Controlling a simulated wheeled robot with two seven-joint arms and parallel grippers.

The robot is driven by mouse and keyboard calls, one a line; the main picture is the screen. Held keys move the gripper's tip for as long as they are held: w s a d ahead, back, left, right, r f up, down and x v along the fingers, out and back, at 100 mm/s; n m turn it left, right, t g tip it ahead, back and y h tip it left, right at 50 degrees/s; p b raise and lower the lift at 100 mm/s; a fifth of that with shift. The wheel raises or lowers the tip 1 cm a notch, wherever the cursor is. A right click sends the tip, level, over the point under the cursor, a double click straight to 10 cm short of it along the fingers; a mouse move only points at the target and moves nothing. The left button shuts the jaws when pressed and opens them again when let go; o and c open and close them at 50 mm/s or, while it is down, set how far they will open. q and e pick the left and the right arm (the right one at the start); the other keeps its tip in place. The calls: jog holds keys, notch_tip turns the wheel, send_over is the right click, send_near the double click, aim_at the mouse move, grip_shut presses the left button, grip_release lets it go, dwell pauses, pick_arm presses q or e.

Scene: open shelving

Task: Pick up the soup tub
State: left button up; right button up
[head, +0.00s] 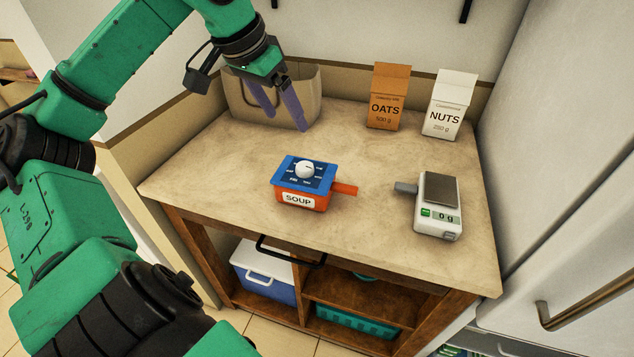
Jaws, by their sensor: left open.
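The soup tub (302,199) is a small orange-red tub labelled SOUP with a blue lid. It sits upright on the counter, near its front middle. A white round knob or ball (305,169) is on the lid, and an orange handle sticks out to the right. My left gripper (287,118) has purple fingers and hangs above the back left of the counter, in front of the beige bin. It is open and empty, behind and to the left of the tub, apart from it. My right gripper is not in view.
A beige bin (308,88) stands at the back left. An OATS box (387,97) and a NUTS carton (449,104) stand at the back. A scale (438,205) reading 0 g is to the right. A fridge borders the right side. The counter (215,170) left of the tub is clear.

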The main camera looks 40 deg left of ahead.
pick_arm(q)
jog(key=p, duration=0.2)
send_near(305, 165)
jog(key=shift+w+x, duration=0.2)
jog(key=shift+x, duration=0.8)
jog(key=p+x, duration=0.2)
jog(key=x, duration=0.3)
jog(key=shift+s, duration=0.2)
jog(key=shift+w+f, duration=0.15)
jog(key=shift+f, duration=0.35)
grip_shut()
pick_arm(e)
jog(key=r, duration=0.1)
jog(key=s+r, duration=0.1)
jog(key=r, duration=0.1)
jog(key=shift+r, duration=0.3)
pick_arm(q)
jog(key=shift+r, duration=0.15)
